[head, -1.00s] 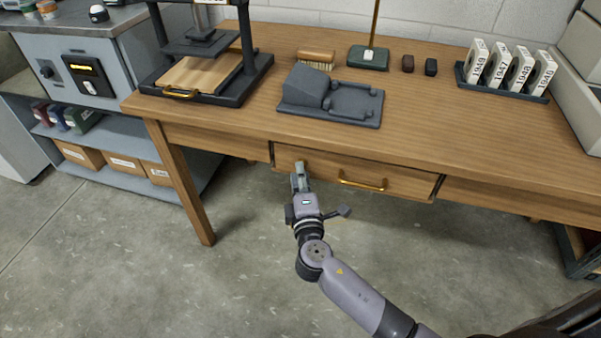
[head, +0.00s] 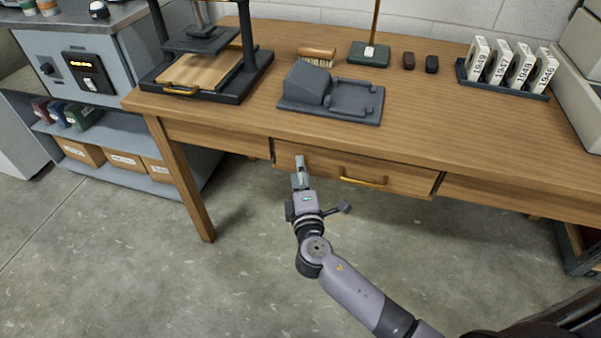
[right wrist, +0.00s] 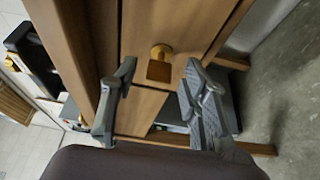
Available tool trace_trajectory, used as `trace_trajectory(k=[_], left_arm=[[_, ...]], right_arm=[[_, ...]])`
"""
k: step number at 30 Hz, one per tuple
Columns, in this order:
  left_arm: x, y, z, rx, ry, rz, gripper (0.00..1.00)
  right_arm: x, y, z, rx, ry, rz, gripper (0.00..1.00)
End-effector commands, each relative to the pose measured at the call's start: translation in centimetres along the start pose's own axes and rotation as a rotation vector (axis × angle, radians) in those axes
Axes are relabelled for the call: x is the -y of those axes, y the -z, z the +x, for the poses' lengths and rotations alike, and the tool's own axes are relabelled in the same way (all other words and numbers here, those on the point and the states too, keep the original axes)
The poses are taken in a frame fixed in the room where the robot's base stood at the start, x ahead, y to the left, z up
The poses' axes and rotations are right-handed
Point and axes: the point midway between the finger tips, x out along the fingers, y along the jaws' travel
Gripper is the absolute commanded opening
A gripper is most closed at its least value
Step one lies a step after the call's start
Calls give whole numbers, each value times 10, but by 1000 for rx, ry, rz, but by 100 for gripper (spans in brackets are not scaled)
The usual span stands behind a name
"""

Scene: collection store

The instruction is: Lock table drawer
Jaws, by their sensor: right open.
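The table drawer (head: 405,181) is set in the front of the wooden table (head: 440,120). It looks shut or nearly shut, with a brass bar handle (head: 363,181) on its front. My right gripper (head: 300,160) is in front of the drawer's left part, left of the handle. In the head view the gripper hides this piece. My left gripper is not in view.
On the tabletop are a press (head: 205,75), a grey block-like form (head: 330,95), a brush (head: 317,56), a green-based stand (head: 369,55) and a rack of year-marked cards (head: 510,65). A table leg (head: 183,180) stands left of my arm. The floor below is clear.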

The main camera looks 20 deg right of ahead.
Motion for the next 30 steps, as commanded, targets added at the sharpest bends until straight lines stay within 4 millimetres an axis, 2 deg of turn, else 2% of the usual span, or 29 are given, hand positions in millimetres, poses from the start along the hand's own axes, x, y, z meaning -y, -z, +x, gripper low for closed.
trace_trajectory(k=[8, 11, 21, 25, 30], left_arm=[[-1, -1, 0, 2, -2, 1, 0], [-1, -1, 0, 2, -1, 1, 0], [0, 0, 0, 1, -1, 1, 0], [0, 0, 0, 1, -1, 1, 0], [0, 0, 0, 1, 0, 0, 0]], right_arm=[[0, 0, -7, 0, 1, 1, 42], [1, 0, -22, -1, 2, 1, 42], [1, 0, -93, 0, 3, 1, 42], [1, 0, -110, -1, 2, -1, 42], [0, 0, -120, 0, 0, 0, 42]])
